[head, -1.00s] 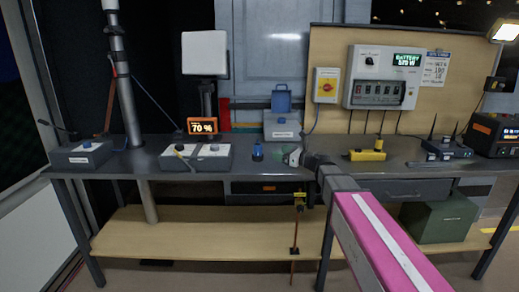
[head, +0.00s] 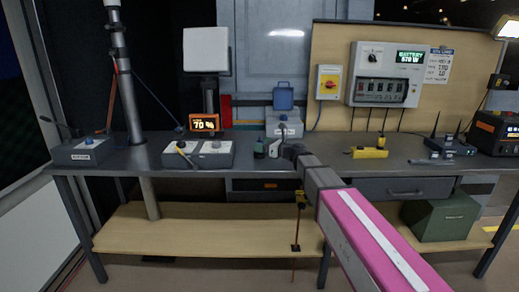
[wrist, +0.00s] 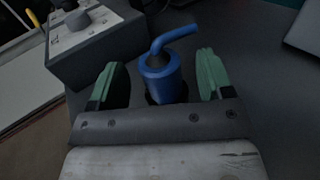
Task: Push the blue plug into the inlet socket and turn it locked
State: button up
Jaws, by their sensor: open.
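The blue plug (wrist: 162,75), a cylinder with a bent blue top, stands on the bench between my gripper's two green fingers in the wrist view. My gripper (wrist: 160,82) is open, one finger on each side of the plug, with visible gaps. In the head view my gripper (head: 267,149) is low at the bench's middle and hides most or all of the plug. The inlet socket appears to be the grey box (head: 284,128) with a raised blue lid (head: 283,98), behind my gripper; its opening is not clear.
Another grey box (head: 85,152) is farther left. A yellow block (head: 369,152) lies to the right.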

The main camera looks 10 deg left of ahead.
jog(key=shift+w+a, duration=0.1)
jog(key=shift+a, duration=0.15)
jog(key=c, duration=1.1)
jog(key=shift+r, duration=0.15)
